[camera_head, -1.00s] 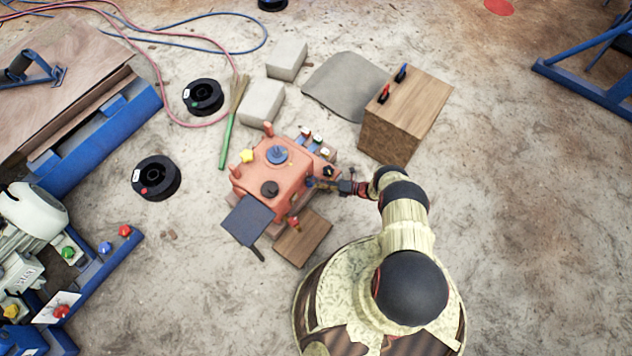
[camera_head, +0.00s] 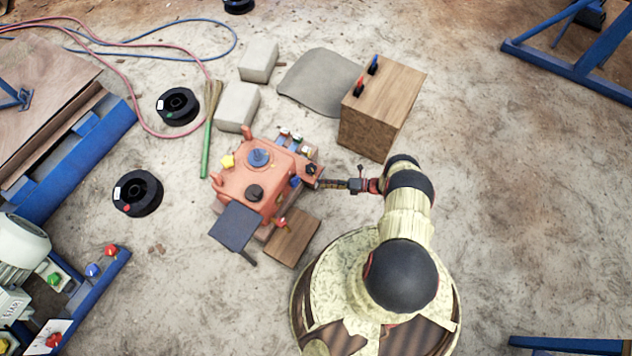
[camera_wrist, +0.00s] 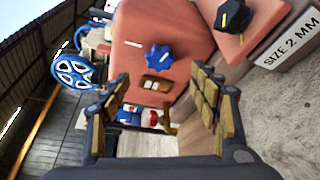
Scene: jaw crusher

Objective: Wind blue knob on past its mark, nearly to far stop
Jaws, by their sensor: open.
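The crusher (camera_head: 237,182) is a small orange-red machine on the floor. The blue knob (camera_wrist: 158,58) is a lobed, star-shaped knob on the crusher's red face, with a short white mark (camera_wrist: 133,44) on that face to its left. In the head view the blue knob (camera_head: 295,181) is small, just left of my gripper (camera_head: 319,184). My gripper is open and empty. In the wrist view its padded fingers (camera_wrist: 160,82) stand apart on both sides, with the knob beyond their tips and not touched.
A black knob (camera_wrist: 232,15) sits beside a "SIZE 2 MM" label (camera_wrist: 293,40). A blue spoked wheel (camera_wrist: 75,70) is at left. A wooden box (camera_head: 385,110) stands behind my gripper; a wooden block (camera_head: 293,238) lies near the crusher.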

